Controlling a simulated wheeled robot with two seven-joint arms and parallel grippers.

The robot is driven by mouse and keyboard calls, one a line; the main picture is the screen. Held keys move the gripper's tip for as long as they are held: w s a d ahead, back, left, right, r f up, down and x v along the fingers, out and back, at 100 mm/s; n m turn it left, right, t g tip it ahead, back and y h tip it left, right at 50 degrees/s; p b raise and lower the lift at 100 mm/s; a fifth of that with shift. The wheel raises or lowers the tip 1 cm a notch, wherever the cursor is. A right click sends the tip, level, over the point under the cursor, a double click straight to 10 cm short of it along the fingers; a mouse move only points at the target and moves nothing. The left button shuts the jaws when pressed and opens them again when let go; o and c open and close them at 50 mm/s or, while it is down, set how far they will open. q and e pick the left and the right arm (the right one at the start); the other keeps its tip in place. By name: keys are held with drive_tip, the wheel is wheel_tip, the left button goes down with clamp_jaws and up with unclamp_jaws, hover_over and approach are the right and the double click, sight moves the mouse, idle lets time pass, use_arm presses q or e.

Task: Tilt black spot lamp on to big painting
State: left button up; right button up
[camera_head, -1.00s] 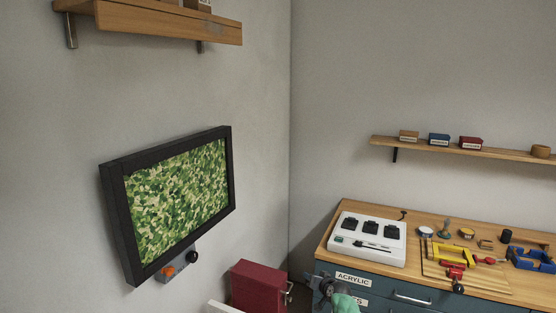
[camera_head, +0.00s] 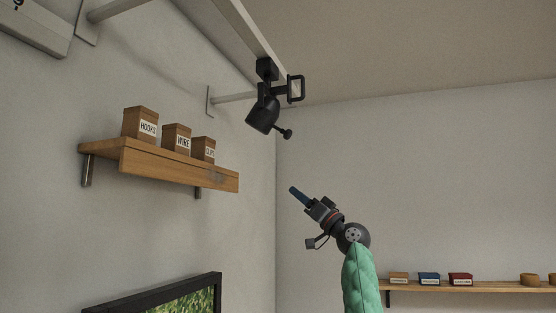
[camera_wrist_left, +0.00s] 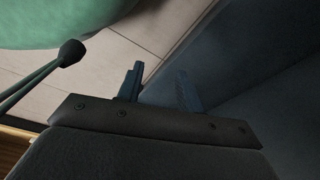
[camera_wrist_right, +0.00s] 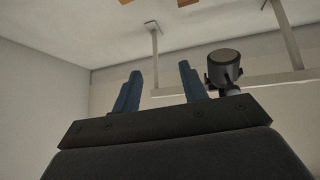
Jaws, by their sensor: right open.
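The black spot lamp (camera_head: 263,112) hangs from a white rail near the ceiling, its head slanting down. It has a black loop handle (camera_head: 296,88) at its right and a small knob (camera_head: 286,134) on a stalk. The big painting (camera_head: 190,300), green in a black frame, shows only its top at the lower edge. My right gripper (camera_head: 298,194) is raised below and right of the lamp, apart from it. In the right wrist view its blue fingers (camera_wrist_right: 160,92) are apart and empty, with the lamp (camera_wrist_right: 224,68) beyond to the right. My left gripper (camera_wrist_left: 158,82) has its fingers apart, nothing between them.
A wooden shelf (camera_head: 178,166) with small boxes labelled hooks, wire and clips juts from the left wall. The white rail (camera_head: 250,35) runs overhead on wall brackets. Another shelf (camera_head: 470,287) with small boxes is at lower right. The air around my right gripper is clear.

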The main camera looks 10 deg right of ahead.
sight(289, 136)
drive_tip(key=s+a+r+n+g+y, duration=0.2)
drive_tip(key=s+r+n+g+y, duration=0.25)
drive_tip(key=s+r, duration=0.6)
drive_tip(key=shift+n+t+y, duration=0.25)
drive_tip(key=shift+n+t, duration=0.1)
drive_tip(key=p+x, duration=0.1)
drive_tip(key=x, duration=0.1)
drive_tip(key=p+x, duration=0.1)
drive_tip(key=x, duration=0.1)
drive_tip(key=p+x, duration=0.2)
drive_tip(key=shift+s+a+r, duration=0.1)
drive_tip(key=shift+s+r, duration=0.1)
drive_tip(key=shift+r, duration=0.2)
use_arm(q)
drive_tip(key=s+a+f, duration=0.2)
drive_tip(key=s+a, duration=0.1)
drive_tip(key=s, duration=0.7)
drive_tip(key=shift+a+f+g, duration=0.15)
drive_tip(key=shift+a+g, duration=0.1)
drive_tip(key=shift+g, duration=0.05)
use_arm(e)
drive_tip(key=shift+w+a+r, duration=0.2)
drive_tip(key=shift+a, duration=0.1)
clamp_jaws()
use_arm(q)
drive_tip(key=shift+d+f, duration=0.1)
